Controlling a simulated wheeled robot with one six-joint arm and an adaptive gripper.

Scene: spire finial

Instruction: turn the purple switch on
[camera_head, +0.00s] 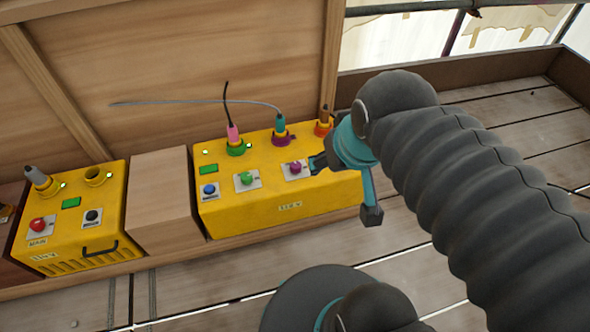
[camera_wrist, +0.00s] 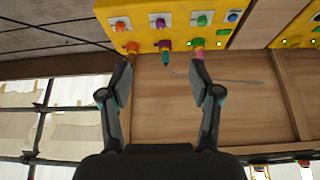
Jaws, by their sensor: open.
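The purple switch (camera_head: 294,169) is a round knob on a pale plate on the front of the yellow box (camera_head: 260,211). It also shows near the top of the wrist view (camera_wrist: 160,22), which sees the box upside down. Which way it is set is too small to tell. My gripper (camera_head: 318,163) is just right of the purple switch in the head view, by the box's right end. In the wrist view my gripper (camera_wrist: 163,66) is open, its two fingers wide apart with nothing between them. The switch lies beyond the fingertips, between their lines.
Green (camera_head: 244,179) and blue (camera_head: 209,190) switches sit left of the purple one. An orange switch (camera_wrist: 118,27) is beside it. Plugs with cables, including a teal plug (camera_head: 280,123), stand behind. A wooden block (camera_head: 160,195) separates a second yellow box (camera_head: 70,215).

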